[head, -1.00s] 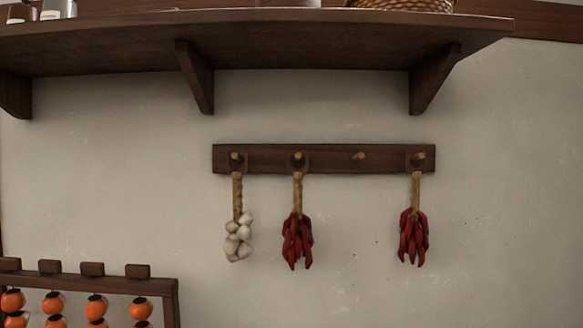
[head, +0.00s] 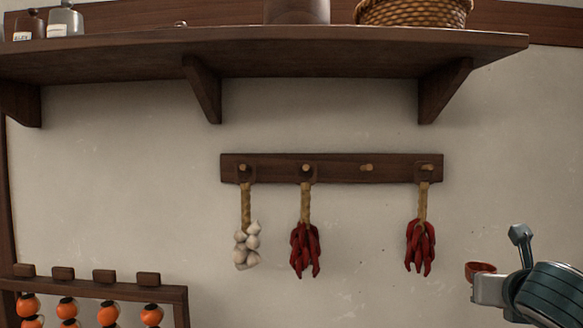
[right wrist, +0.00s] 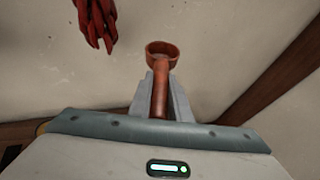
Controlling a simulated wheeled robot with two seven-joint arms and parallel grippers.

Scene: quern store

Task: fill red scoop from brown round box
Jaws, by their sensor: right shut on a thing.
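The red scoop (head: 480,268) shows at the lower right of the head view, just above my right gripper (head: 490,284). In the right wrist view my right gripper (right wrist: 160,95) is shut on the handle of the scoop (right wrist: 159,92), with the bowl out past the fingertips. I cannot tell what is inside the bowl. A brown round-sided thing (head: 296,12), perhaps the brown round box, stands on the high shelf; its top is cut off by the picture edge. My left gripper is not in view.
The wall shelf (head: 300,58) also holds a woven basket (head: 415,12) and two bottles (head: 65,22). Below it, a peg rail (head: 340,168) bears garlic (head: 247,245) and two red chilli bunches (head: 305,250). A rack of orange fruit (head: 108,312) stands lower left.

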